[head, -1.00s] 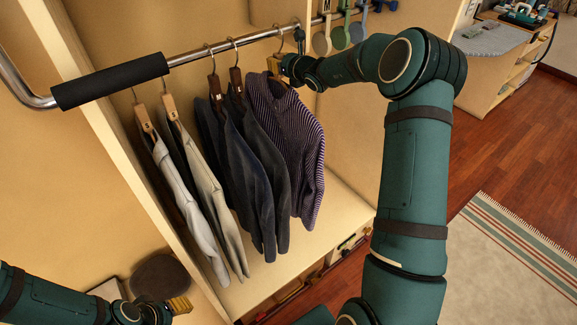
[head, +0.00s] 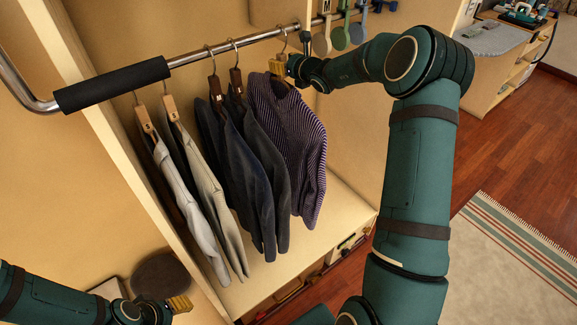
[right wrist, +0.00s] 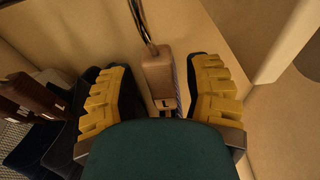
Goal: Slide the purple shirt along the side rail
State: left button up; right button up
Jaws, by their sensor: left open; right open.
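The purple striped shirt (head: 290,140) hangs at the right end of the row of clothes on the metal side rail (head: 240,41). My right gripper (head: 278,66) is at the top of its hanger, just below the rail. In the right wrist view, the wooden hanger block (right wrist: 158,80) with its metal hook stands between the open yellow fingers of my right gripper (right wrist: 160,95), with gaps on both sides. My left gripper (head: 180,304) is open and empty low at the left, away from the clothes.
A black sleeve (head: 112,84) covers the rail's left part.

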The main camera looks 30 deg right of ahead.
jog(key=v, duration=1.1)
